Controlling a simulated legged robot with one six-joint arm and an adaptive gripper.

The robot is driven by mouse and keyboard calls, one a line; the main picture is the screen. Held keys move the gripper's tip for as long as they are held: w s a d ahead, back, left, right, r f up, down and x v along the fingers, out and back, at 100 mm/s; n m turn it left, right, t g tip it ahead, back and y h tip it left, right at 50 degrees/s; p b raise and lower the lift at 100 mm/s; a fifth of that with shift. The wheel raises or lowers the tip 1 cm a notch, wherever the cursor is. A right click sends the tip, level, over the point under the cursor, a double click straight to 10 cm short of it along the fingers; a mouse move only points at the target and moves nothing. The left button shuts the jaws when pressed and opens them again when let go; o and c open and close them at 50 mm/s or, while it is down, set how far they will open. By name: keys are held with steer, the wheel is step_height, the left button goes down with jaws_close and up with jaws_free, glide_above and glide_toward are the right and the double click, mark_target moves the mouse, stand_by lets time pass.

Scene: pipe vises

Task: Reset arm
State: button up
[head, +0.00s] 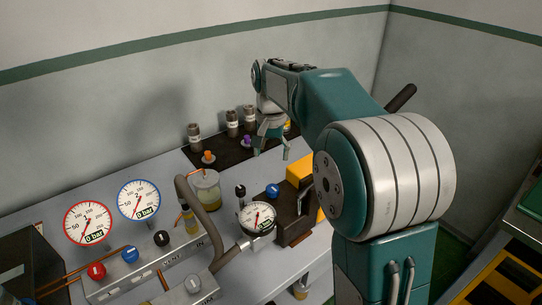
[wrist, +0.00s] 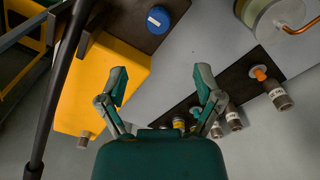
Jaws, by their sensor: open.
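My gripper (head: 271,147) hangs fingers down at the back of the bench, over the right part of the dark mat (head: 228,160). In the wrist view my gripper (wrist: 161,86) has its two fingers spread wide, with only grey bench between the tips. It is open and holds nothing. The mat (wrist: 240,78) lies below and beyond the right finger. My upper arm covers part of the bench's right side in the head view.
Several labelled fittings (head: 232,123) stand along the mat's back. A clear jar (head: 206,188), a gauge (head: 257,217), a yellow block (head: 300,171) and a blue cap (head: 272,190) stand nearer. Two dial gauges (head: 88,222) stand left. A dark bar (wrist: 52,90) crosses the wrist view.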

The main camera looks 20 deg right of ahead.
steer(key=s+r+n+t, duration=0.1)
steer(key=s+r, duration=0.1)
steer(key=s, duration=0.5)
steer(key=s+r+n+t, duration=0.2)
steer(key=s+r, duration=0.1)
steer(key=s, duration=0.3)
steer(key=s+f+n+t, duration=0.1)
steer(key=s+f, duration=0.1)
steer(key=s, duration=0.5)
steer(key=s+f+n+t, duration=0.1)
steer(key=s+f, duration=0.1)
steer(key=s, duration=0.5)
steer(key=shift+f+n+t, duration=0.3)
steer(key=shift+f, duration=0.1)
stand_by(0.6)
